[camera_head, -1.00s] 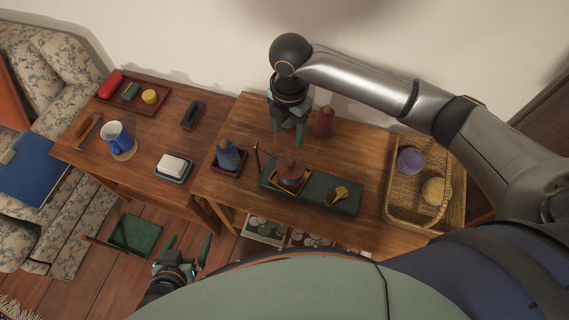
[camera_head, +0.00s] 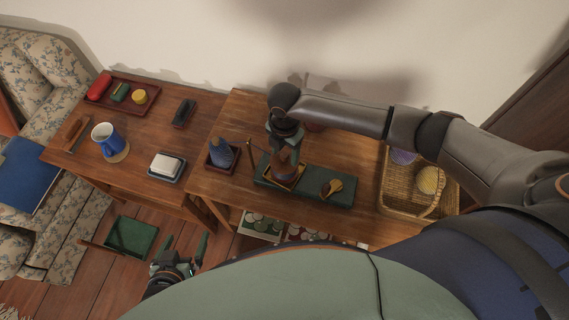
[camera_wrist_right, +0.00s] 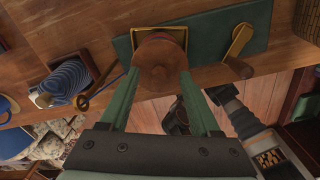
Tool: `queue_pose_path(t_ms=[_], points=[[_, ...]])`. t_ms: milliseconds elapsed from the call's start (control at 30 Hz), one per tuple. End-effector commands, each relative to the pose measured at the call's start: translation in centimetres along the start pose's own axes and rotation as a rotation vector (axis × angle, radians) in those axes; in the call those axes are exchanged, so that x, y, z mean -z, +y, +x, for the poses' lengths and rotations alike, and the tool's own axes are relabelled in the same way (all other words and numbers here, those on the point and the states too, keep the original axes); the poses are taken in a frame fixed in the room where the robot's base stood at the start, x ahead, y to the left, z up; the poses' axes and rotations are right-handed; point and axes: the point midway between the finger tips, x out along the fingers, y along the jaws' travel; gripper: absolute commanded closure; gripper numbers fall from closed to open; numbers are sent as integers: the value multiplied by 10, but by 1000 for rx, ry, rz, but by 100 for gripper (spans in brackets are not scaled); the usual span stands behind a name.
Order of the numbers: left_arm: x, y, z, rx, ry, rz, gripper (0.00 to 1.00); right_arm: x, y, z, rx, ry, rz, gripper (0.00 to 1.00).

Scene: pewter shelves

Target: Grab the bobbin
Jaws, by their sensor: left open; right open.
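A brown, rounded wooden piece, which I take as the bobbin (camera_head: 284,172), stands in a small yellow-rimmed holder on a dark green base. In the right wrist view the bobbin (camera_wrist_right: 158,62) shows from above, between the finger ends. My right gripper (camera_head: 284,149) is open and comes down over it, one finger on each side. I cannot tell whether the fingers touch it. My left gripper (camera_head: 188,250) is open and empty, low in front of the tables, far from the bobbin.
A blue thread cone (camera_head: 221,151) stands in a small dark red tray left of the bobbin. A brass crank (camera_head: 331,187) sits on the green base (camera_head: 346,198) to the right. A wicker basket (camera_head: 404,205) with balls stands further right. A thin upright post is close by.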

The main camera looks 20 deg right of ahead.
Motion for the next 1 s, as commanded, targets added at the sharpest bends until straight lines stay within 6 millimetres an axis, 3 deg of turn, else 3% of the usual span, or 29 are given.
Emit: queue_pose_path(t_ms=[200,733,1000], points=[[0,0,0,0,0,0,1,0,0,0,0,0,0,39],[0,0,0,0,-1,0,1,0,0,0,-1,0,0,98],[0,0,0,0,-1,0,1,0,0,0,-1,0,1,100]])
